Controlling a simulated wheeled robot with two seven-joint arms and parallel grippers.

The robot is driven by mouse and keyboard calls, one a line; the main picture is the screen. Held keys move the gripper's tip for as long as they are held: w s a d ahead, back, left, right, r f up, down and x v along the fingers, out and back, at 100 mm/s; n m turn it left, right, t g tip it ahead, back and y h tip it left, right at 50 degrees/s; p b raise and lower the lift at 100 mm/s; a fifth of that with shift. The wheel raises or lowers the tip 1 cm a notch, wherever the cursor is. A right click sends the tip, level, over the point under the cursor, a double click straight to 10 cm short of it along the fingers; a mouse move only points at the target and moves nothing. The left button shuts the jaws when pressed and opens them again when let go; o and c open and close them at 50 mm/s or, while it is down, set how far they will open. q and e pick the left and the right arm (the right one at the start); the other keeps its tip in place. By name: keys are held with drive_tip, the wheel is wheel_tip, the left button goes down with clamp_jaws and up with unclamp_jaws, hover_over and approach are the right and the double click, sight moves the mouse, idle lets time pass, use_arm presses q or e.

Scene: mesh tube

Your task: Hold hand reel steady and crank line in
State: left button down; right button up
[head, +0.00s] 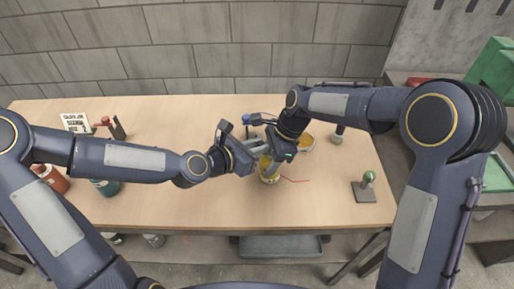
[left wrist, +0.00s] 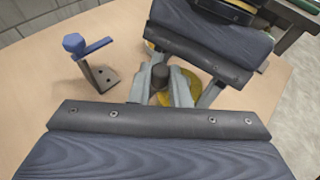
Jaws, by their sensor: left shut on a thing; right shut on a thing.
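The yellow hand reel (head: 268,177) sits near the middle of the table, mostly hidden under my grippers in the head view. Its yellow rim also shows in the left wrist view (left wrist: 192,97). A short red line (head: 296,180) runs from it to the right on the table. My left gripper (head: 257,146) comes from the left and is shut around the dark crank knob (left wrist: 160,75) above the reel. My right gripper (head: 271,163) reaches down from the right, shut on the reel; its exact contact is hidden.
A blue-headed stand (left wrist: 87,52) is close behind the grippers. A green-knobbed stand (head: 367,182) stands near the right edge. Red (head: 52,178) and teal (head: 106,187) containers are at left. The front middle is clear.

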use_arm(q)
drive_tip(key=shift+w+m+g+h, duration=0.2)
drive_tip(key=shift+m+g+h, duration=0.3)
drive_tip(key=shift+m+g, duration=0.1)
drive_tip(key=shift+w+m+g+h, duration=0.2)
drive_tip(key=shift+m+g+h, duration=0.3)
drive_tip(key=shift+m, duration=0.1)
drive_tip(key=c, duration=1.6)
unclamp_jaws()
drive_tip(key=shift+v, duration=6)
drive_tip(key=shift+w, duration=0.15)
